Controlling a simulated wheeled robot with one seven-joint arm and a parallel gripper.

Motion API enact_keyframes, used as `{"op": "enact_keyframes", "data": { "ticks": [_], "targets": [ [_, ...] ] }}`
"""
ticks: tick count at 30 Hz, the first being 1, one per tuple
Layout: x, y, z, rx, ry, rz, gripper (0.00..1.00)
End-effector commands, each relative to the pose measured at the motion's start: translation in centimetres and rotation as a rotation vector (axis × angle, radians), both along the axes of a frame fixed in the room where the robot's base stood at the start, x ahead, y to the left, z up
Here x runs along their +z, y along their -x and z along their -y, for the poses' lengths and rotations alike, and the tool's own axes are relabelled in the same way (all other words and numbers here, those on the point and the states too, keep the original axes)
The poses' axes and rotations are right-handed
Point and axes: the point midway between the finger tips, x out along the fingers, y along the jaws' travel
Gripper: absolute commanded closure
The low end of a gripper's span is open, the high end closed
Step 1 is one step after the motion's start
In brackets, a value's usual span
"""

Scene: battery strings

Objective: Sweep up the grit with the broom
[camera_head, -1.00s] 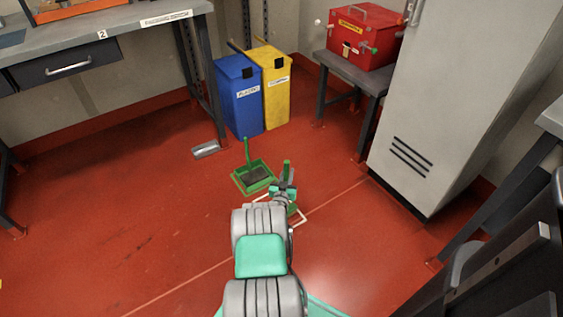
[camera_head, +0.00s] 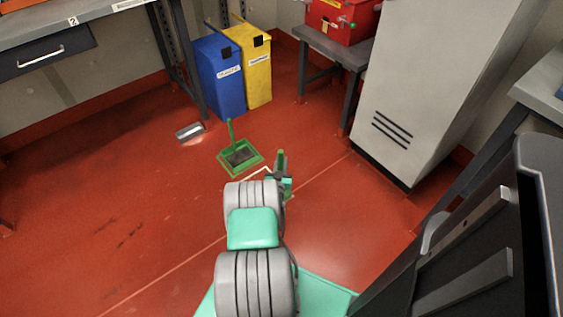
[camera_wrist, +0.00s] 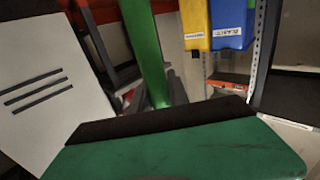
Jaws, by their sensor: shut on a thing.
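My gripper (camera_head: 281,181) is low over the red floor in the head view, largely hidden behind my arm. It is shut on the green broom, whose upright handle (camera_head: 281,160) shows just beyond it. In the wrist view a green handle (camera_wrist: 143,45) and a wide green head (camera_wrist: 190,152) with a dark strip fill the near part. A green dustpan (camera_head: 254,158) with an upright handle stands on the floor just beyond and left of the gripper. A dark patch lies inside it; I cannot tell whether it is grit. Faint dark marks (camera_head: 130,237) show on the floor at left.
A blue bin (camera_head: 217,85) and a yellow bin (camera_head: 258,75) stand behind the dustpan. A small grey metallic object (camera_head: 190,132) lies left of it. A grey cabinet (camera_head: 425,75) stands at right, a workbench (camera_head: 70,30) at back left. The left floor is open.

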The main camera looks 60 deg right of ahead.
Motion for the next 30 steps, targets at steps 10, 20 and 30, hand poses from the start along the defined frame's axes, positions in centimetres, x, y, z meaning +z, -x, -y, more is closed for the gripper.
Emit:
{"op": "enact_keyframes", "data": {
  "ticks": [10, 20, 30],
  "targets": [
    [-0.7, -0.1, 0.1, 0.000, 0.002, 0.001, 1.00],
    [-1.3, -0.1, 0.1, 0.000, 0.002, 0.001, 1.00],
    [-1.7, -0.1, 0.1, 0.000, 0.002, 0.001, 1.00]
  ]
}}
